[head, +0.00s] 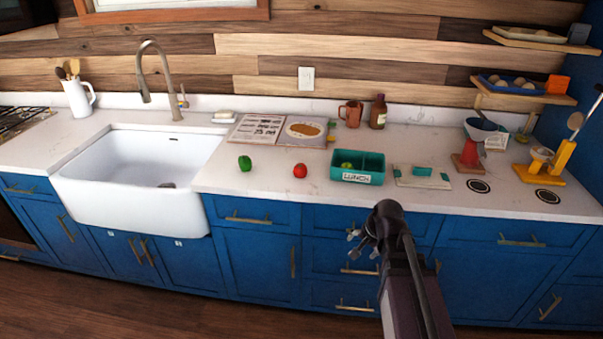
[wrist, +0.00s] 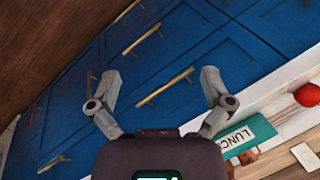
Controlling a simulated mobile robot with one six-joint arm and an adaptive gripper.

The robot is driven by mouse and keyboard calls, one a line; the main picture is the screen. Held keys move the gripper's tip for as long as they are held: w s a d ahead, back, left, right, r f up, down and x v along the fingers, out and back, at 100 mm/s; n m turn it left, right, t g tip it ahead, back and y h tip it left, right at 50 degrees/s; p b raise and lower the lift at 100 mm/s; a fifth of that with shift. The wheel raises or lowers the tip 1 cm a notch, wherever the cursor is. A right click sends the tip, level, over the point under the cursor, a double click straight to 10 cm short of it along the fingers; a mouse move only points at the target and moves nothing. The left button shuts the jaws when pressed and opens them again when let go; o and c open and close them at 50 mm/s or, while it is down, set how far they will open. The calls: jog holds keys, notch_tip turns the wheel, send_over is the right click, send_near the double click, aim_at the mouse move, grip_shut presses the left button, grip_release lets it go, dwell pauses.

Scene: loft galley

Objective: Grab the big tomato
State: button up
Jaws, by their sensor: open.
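A round red tomato (head: 300,171) sits on the pale countertop, between a green pepper-like item (head: 245,163) and a teal lunch box (head: 376,174). It is the only tomato I can make out, and it also shows at the right edge of the wrist view (wrist: 307,95). My gripper (head: 356,243) is open and empty in front of the blue cabinets, below and to the right of the tomato and apart from it. In the wrist view its two fingers (wrist: 160,80) are spread wide with cabinet fronts behind them.
The teal box holds a green item. An open book (head: 262,130) lies behind the tomato. A white sink (head: 135,205) is at left. A board (head: 422,183), a red cone-like stand (head: 468,157) and a yellow stand (head: 540,178) are at right. Counter around the tomato is clear.

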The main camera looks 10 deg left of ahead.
jog(key=w+a+r+m+t+y+b, duration=0.1)
jog(key=w+a+r+m+t+y, duration=0.1)
jog(key=w+a+m, duration=0.3)
jog(key=w+a+r+m+t+y, duration=0.1)
jog(key=w+a+m+t, duration=0.15)
jog(key=w+m, duration=0.4)
jog(key=m+t+y+b, duration=0.1)
jog(key=m+t+y, duration=0.15)
jog(key=m, duration=0.65)
send_near(304, 172)
jog(key=shift+s+d+f, duration=0.15)
jog(key=shift+s+f, duration=0.05)
jog(key=shift+s, duration=0.4)
jog(key=shift+s+d+f, duration=0.15)
jog(key=shift+s+f, duration=0.05)
jog(key=shift+s, duration=0.45)
jog(key=shift+w+a+r+m+t, duration=0.25)
jog(key=shift+w+r+m+t, duration=0.2)
jog(key=shift+m, duration=0.5)
jog(key=shift+w+f, duration=0.15)
jog(key=shift+b+x, duration=1.8)
jog(key=shift+x, duration=2.4)
jog(key=shift+b+x, duration=1.1)
jog(key=shift+x, duration=1.5)
jog(key=shift+d, duration=0.1)
